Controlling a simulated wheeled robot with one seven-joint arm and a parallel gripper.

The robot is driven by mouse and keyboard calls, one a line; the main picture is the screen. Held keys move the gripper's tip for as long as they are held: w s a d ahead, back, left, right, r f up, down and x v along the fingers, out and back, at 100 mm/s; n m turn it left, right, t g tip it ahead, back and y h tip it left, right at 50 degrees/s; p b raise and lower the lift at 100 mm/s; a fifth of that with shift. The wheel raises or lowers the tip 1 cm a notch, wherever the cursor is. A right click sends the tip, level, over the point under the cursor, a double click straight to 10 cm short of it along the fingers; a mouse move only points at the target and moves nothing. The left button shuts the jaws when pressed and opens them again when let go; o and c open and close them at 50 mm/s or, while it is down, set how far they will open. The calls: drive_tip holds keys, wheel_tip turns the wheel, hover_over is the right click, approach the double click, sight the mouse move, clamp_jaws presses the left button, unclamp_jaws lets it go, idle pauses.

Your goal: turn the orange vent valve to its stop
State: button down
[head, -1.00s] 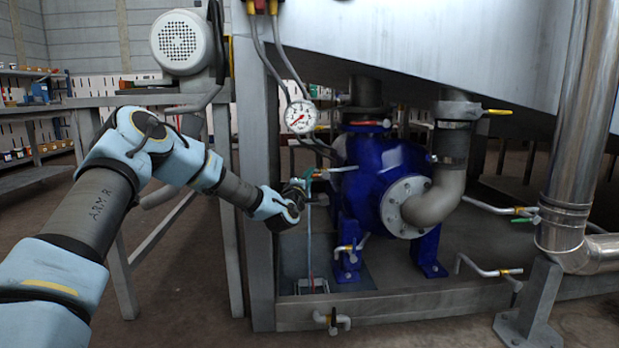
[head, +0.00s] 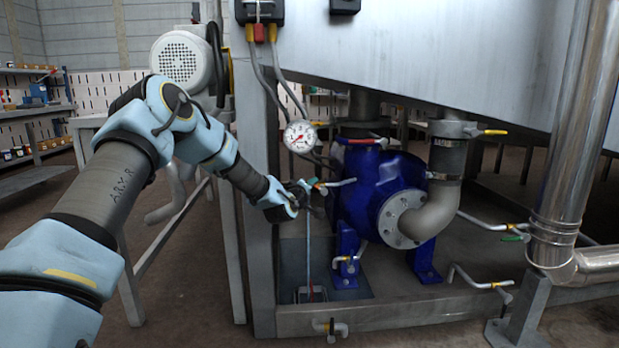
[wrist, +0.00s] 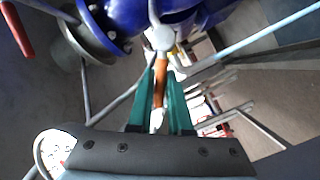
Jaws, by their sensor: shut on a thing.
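The orange vent valve lever (wrist: 160,86) lies lengthwise between the teal fingers of my gripper (wrist: 162,74) in the wrist view. My gripper is shut on it. The lever joins a pale round fitting (wrist: 161,38) just beyond the fingertips. In the head view my gripper (head: 312,183) is at the left end of a short pale pipe (head: 340,182), in front of the blue pump's left side. The lever is mostly hidden there by my fingers and wrist.
The blue pump (head: 372,190) stands right of my gripper. A pressure gauge (head: 299,136) hangs just above. A grey frame post (head: 262,245) is close on the left. Other small valves, including a red-handled one (head: 362,141), are nearby.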

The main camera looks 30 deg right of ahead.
sight(324, 190)
drive_tip(key=m+p, duration=0.1)
drive_tip(key=r+p, duration=0.1)
drive_tip(key=d+m+y+p, duration=0.1)
drive_tip(key=shift+s+r+m+g, duration=0.25)
drive_tip(key=shift+r+m+g, duration=0.05)
drive_tip(key=shift+r, duration=0.05)
drive_tip(key=m+y+p, duration=0.1)
drive_tip(key=p, duration=0.1)
drive_tip(key=d+m+y+p, duration=0.1)
drive_tip(key=p, duration=0.1)
drive_tip(key=shift+s+r+m, duration=0.3)
drive_tip(key=shift+r, duration=0.1)
drive_tip(key=m+p, duration=0.1)
drive_tip(key=p, duration=0.1)
drive_tip(key=d+m+y+p, duration=0.1)
drive_tip(key=p, duration=0.1)
drive_tip(key=shift+s+d+r, duration=0.1)
drive_tip(key=shift+s, duration=0.15)
drive_tip(key=shift+s+d+f+m+y+p, duration=0.1)
drive_tip(key=shift+d+f+m+y+p, duration=0.15)
drive_tip(key=shift+m+y+p, duration=0.6)
drive_tip(key=shift+d, duration=0.1)
drive_tip(key=c, duration=0.8)
unclamp_jaws()
drive_tip(key=shift+c, duration=0.2)
drive_tip(key=shift+s, duration=0.1)
drive_tip(key=p+v, duration=0.1)
drive_tip(key=v, duration=0.9)
drive_tip(key=shift+s+a+p, duration=0.25)
drive_tip(key=shift+a+p, duration=0.05)
